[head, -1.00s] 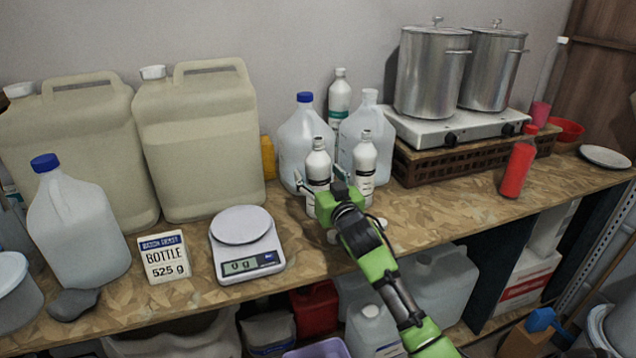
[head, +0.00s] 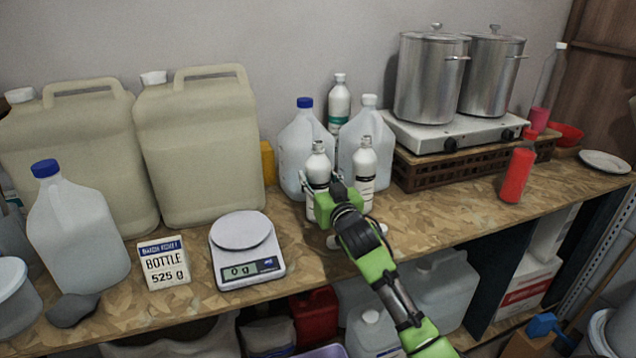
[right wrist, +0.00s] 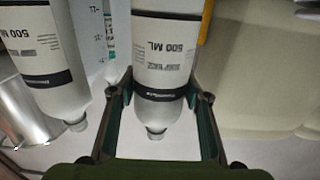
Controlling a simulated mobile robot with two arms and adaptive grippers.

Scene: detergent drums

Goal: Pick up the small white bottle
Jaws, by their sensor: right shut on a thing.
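A small white bottle (head: 318,168) with a dark-banded label stands upright on the bench. My right gripper (head: 333,190) is shut on it, one finger on each side. In the right wrist view the bottle (right wrist: 162,50) appears upside down between the fingers (right wrist: 160,90), and its label reads 500 ML. A similar white bottle (head: 365,162) stands close on the right and shows at the left of the wrist view (right wrist: 42,60). The lower part of the held bottle is partly hidden by my gripper. My left gripper is not in view.
Two clear jugs (head: 297,150) and a taller white bottle (head: 339,100) stand just behind. A scale (head: 240,262) reading 0 g and a sign (head: 164,262) reading BOTTLE 525 g are on the left. A hot plate (head: 440,136) with two pots and a red bottle (head: 517,170) are on the right.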

